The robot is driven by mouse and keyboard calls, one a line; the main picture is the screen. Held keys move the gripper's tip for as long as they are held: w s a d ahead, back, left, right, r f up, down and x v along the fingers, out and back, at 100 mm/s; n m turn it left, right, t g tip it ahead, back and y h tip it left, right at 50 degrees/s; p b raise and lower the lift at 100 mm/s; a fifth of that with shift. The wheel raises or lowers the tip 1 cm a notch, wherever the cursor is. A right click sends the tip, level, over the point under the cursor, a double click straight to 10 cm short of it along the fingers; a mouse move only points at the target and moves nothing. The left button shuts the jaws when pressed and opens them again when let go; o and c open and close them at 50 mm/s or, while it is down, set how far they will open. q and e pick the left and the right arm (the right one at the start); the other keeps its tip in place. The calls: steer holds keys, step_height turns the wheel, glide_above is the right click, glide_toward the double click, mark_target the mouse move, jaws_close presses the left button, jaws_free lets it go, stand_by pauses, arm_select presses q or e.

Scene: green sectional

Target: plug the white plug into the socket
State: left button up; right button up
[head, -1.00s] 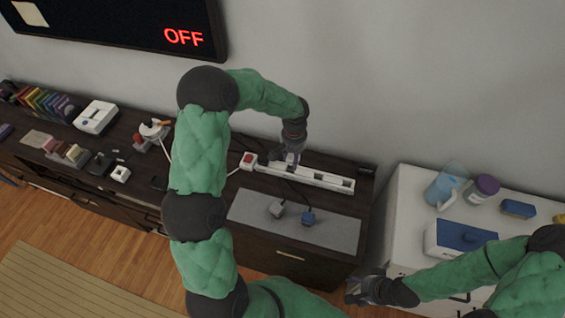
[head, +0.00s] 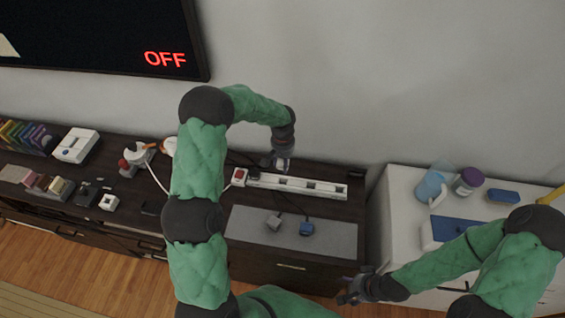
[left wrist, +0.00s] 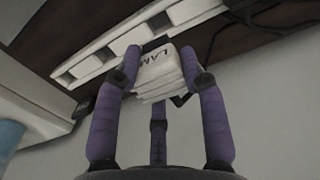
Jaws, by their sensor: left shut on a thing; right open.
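My left gripper (head: 281,158) is shut on the white plug (left wrist: 158,75), which also shows in the head view (head: 284,166). In the left wrist view its purple fingers hold the plug from both sides, with part of a dark label, "LAM", readable. The white power strip (head: 262,181) lies along the back of the dark cabinet and fills the upper left of the wrist view (left wrist: 97,57). The plug appears at the strip's back edge in the head view; whether it touches cannot be told. My right gripper (head: 354,288) is open and empty, low in front of the cabinet.
A red switch (head: 239,176) is at the strip's left end. A white cabinet (head: 395,225) with containers stands at right.

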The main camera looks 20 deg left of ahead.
arm_select(q)
steer(key=b, duration=0.4)
glide_above(283, 177)
steer(key=s, duration=0.2)
steer(key=shift+w+d+f, duration=0.1)
steer(key=shift+d+f, duration=0.05)
steer(key=shift+f, duration=1.3)
steer(key=shift+w+d+f, duration=0.1)
steer(key=shift+d+f, duration=0.05)
steer(key=shift+f, duration=1.3)
steer(key=shift+b, duration=0.45)
steer(key=shift+f+b, duration=1.45)
steer(key=shift+f, duration=0.6)
steer(key=o, duration=1.2)
step_height(283, 177, up, 12)
steer(key=shift+r, duration=0.1)
